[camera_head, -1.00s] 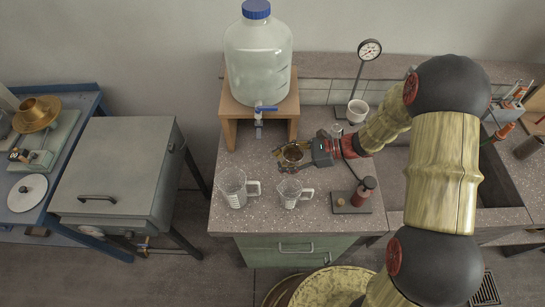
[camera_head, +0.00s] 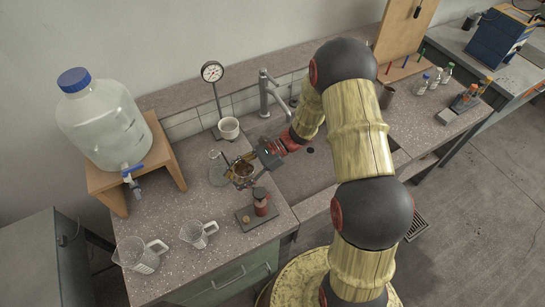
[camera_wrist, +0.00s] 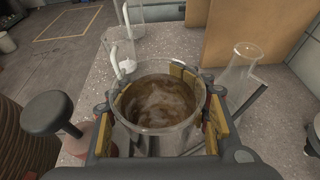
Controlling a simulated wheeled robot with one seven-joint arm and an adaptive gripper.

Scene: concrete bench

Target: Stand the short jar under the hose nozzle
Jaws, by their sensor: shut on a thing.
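My gripper (camera_head: 243,172) is shut around a clear glass jar (camera_wrist: 150,136) of brown liquid. The jar is upright, with yellow finger pads on both sides in the wrist view. In the head view the gripper is above the bench area between the white pot and the red-bodied device. The jar's base is hidden, so I cannot tell its height over the bench. I cannot make out a hose nozzle for certain. A grey sink tap (camera_head: 265,95) stands behind the sink, and a large water bottle (camera_head: 104,128) has a blue tap (camera_head: 131,170).
Two measuring jugs (camera_head: 140,254) (camera_head: 197,234) stand at the front left. The red-bodied device (camera_head: 261,204) is close in front of the gripper. A white pot (camera_head: 229,128) below a gauge (camera_head: 212,72) and a glass cylinder (camera_wrist: 241,68) are close by.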

